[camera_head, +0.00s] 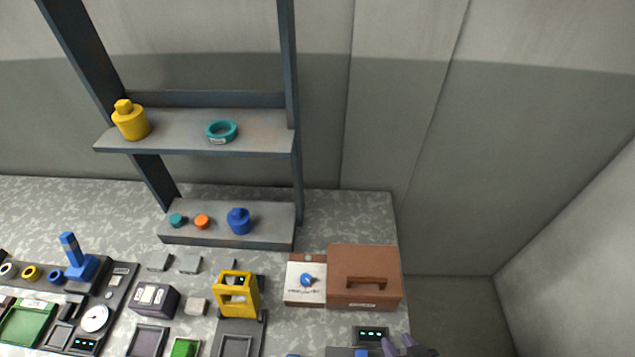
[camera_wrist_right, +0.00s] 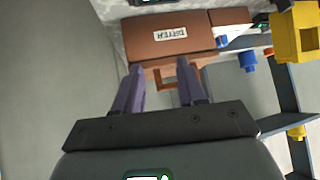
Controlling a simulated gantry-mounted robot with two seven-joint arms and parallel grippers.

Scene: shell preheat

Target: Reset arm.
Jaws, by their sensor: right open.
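My right gripper (camera_head: 403,346) shows its purple fingertips at the bottom edge of the head view, in front of the brown box (camera_head: 365,262) and near the small display with green digits (camera_head: 371,334). In the right wrist view my right gripper (camera_wrist_right: 158,92) has its two fingers apart with nothing held. The brown box (camera_wrist_right: 172,42) with its white label and handle lies beyond the fingertips there. The fingers do not appear to hold the handle. My left gripper is in neither view.
A shelf rack (camera_head: 270,144) holds a yellow bottle (camera_head: 130,121), a teal ring (camera_head: 221,131) and a blue pot (camera_head: 239,221). Bare wall lies right.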

